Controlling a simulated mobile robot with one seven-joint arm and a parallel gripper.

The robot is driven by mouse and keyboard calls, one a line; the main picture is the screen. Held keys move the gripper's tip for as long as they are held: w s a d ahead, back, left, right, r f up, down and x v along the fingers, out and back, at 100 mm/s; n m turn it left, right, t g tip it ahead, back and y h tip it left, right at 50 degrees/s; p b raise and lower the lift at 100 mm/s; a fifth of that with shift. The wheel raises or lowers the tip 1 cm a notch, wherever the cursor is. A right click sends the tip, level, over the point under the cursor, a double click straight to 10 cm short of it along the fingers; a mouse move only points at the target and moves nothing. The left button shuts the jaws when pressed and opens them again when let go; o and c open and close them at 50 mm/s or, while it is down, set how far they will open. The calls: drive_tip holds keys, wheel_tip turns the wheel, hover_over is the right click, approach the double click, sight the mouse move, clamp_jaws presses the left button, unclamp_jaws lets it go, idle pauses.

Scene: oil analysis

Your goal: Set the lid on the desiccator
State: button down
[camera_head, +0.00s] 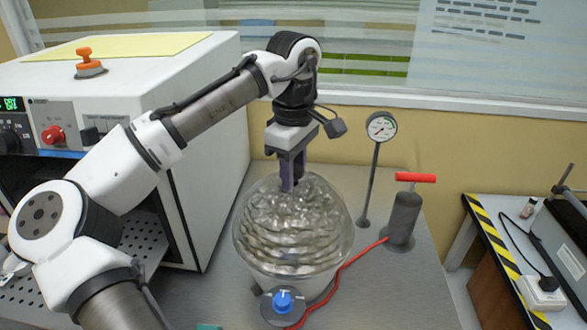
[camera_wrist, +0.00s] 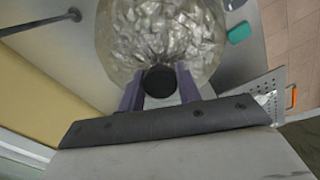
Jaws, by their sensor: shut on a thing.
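The desiccator lid (camera_head: 293,225) is a clear, rippled glass dome. My gripper (camera_head: 293,180) points down over its top and is shut on the lid's knob. In the wrist view the dark round knob (camera_wrist: 160,81) sits between the two purple fingers, with the glass dome (camera_wrist: 165,35) beyond it. The desiccator base (camera_head: 318,284) is a pale, rounded vessel directly below the dome, with a blue valve knob (camera_head: 283,301) at its front. The dome covers the base's rim, so I cannot tell whether the lid touches it.
A white oven (camera_head: 215,130) stands at left with its perforated shelf (camera_head: 140,240) out. A pressure gauge (camera_head: 381,126) on a stand and a red-handled pump (camera_head: 403,215) are at right. A red hose (camera_head: 350,262) runs from pump to desiccator. A green object (camera_wrist: 239,33) lies nearby.

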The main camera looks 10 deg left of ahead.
drive_tip(key=shift+f, duration=0.45)
drive_tip(key=c, duration=0.9)
unclamp_jaws()
